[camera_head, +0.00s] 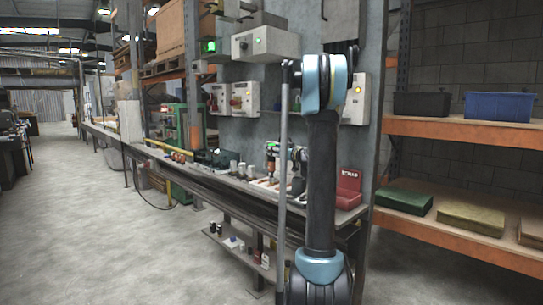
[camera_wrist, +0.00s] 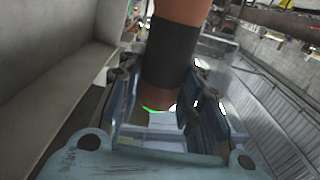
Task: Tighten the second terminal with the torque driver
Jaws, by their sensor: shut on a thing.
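In the wrist view my gripper (camera_wrist: 162,105) is shut on the torque driver (camera_wrist: 170,48), a thick round body in orange-brown with a wide black band. The driver stands between the two blue-grey fingers and runs out of the top of the view. A small green glow shows near its lower end. In the head view my arm stands in front of the bench, and a small orange and dark shape, probably the driver (camera_head: 271,163), shows left of it over the bench. I cannot make out the second terminal or the driver's tip.
A long bench (camera_head: 205,178) runs along the wall, with several small cylinders and a red box (camera_head: 348,189) on it. Grey boxes with green lights (camera_head: 266,44) hang above. An orange-edged shelf (camera_head: 460,133) with bins stands at right. The floor (camera_head: 110,230) at left is clear.

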